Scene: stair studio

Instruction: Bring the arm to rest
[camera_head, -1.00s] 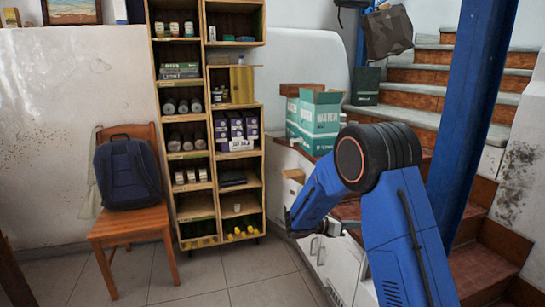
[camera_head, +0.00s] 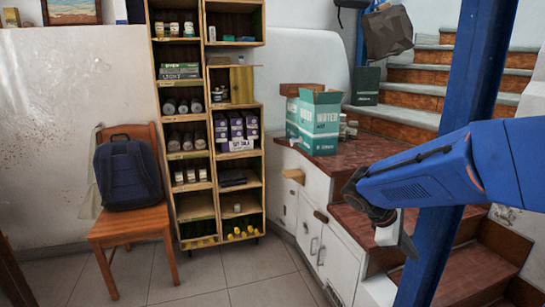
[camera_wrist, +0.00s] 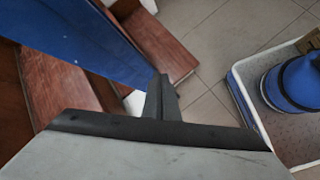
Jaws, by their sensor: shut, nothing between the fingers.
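My arm reaches in from the right edge of the head view, its blue forearm roughly level and pointing left. My gripper (camera_head: 408,250) hangs at its end, pointing down, in front of the cabinet and the lower steps. In the wrist view my gripper (camera_wrist: 161,97) shows its fingers together with nothing held between them. The gripper is small and partly dark in the head view. Whether it touches anything cannot be seen, but no contact shows.
A blue post (camera_head: 474,85) stands beside the stairs (camera_head: 410,97); my forearm crosses in front of it. The tiled floor (camera_head: 215,272) is clear at front centre.

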